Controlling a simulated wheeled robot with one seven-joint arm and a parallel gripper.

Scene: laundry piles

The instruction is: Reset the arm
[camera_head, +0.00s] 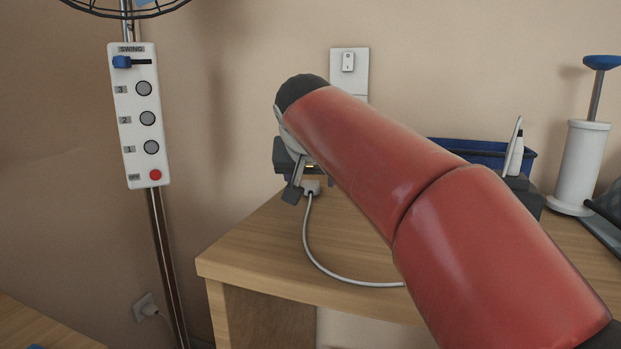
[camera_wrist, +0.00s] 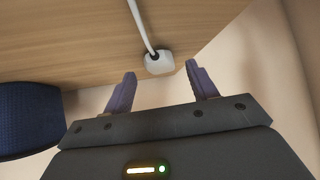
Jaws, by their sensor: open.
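My red arm reaches across the head view from the lower right, above the wooden desk (camera_head: 260,245). My gripper (camera_wrist: 161,80) is open in the wrist view, its two purple-grey fingers apart with nothing held between them. In the head view my gripper (camera_head: 292,192) is small and partly hidden behind the arm's end, near the wall. A white plug (camera_wrist: 159,63) with a white cable lies just beyond the fingertips in the wrist view. It also shows beside the gripper in the head view (camera_head: 311,187); I cannot tell whether they touch.
A fan stand with a white button panel (camera_head: 139,115) stands left of the desk. A wall switch (camera_head: 348,62) is behind the arm. A blue bin (camera_head: 480,152), a white-handled tool (camera_head: 514,150) and a white cylinder (camera_head: 580,165) stand at the right. The desk's left corner looks clear.

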